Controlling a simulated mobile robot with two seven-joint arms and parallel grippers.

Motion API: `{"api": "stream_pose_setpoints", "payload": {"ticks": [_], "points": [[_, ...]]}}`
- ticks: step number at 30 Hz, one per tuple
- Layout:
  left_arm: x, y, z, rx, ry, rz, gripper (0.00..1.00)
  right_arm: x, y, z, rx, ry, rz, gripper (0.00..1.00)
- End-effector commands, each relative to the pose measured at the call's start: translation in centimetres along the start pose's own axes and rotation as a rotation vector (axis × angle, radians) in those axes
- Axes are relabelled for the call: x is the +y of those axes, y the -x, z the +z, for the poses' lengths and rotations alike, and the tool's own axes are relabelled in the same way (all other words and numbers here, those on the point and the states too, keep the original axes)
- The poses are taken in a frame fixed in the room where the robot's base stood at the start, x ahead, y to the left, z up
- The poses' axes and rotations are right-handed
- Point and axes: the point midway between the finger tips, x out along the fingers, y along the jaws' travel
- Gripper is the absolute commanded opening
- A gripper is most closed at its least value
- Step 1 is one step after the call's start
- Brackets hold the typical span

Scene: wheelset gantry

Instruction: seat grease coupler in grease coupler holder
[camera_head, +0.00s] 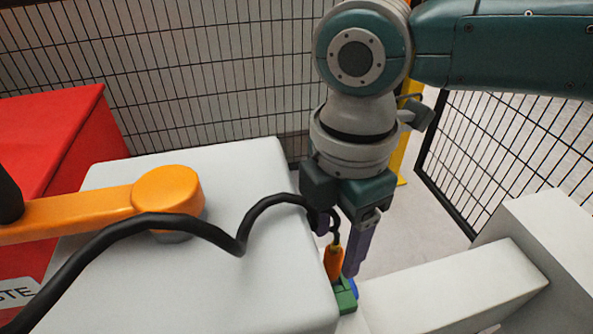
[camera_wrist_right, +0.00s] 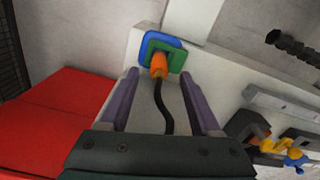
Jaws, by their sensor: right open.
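The grease coupler (camera_head: 333,263) is an orange body on a black hose. It stands nearly upright, its lower end at the green grease coupler holder (camera_head: 345,299), which has a blue part beside it. In the right wrist view the coupler (camera_wrist_right: 159,65) lies against the green holder plate (camera_wrist_right: 176,57), with blue behind; how deep it sits I cannot tell. My right gripper (camera_head: 340,250) is open, its purple fingers either side of the hose and above or around the coupler's top. In the wrist view the fingers (camera_wrist_right: 160,78) are apart and not touching the coupler. My left gripper is not in view.
The black hose (camera_head: 187,222) runs over a white block (camera_head: 250,190) and past an orange arm (camera_head: 110,205). A red bin (camera_head: 60,140) stands at left. White beams (camera_head: 450,290) lie at right. Mesh fencing (camera_head: 200,70) closes the back.

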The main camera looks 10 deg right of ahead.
Motion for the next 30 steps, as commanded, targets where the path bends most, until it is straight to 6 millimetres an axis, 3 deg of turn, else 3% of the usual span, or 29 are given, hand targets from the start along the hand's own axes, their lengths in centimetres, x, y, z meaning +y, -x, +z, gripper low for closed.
{"api": "stream_pose_setpoints", "payload": {"ticks": [3,7,17,30], "points": [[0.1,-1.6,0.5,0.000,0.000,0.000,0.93,-0.1,-2.8,0.0,-0.001,0.000,-0.003,0.64],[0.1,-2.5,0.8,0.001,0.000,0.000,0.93,-0.1,-4.6,-0.1,0.000,0.001,-0.001,0.64],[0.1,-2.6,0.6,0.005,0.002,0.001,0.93,0.0,-5.1,0.0,0.000,0.000,-0.001,0.64],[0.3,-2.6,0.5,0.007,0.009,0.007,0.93,-0.1,-5.1,0.0,0.000,0.000,-0.001,0.16]]}}
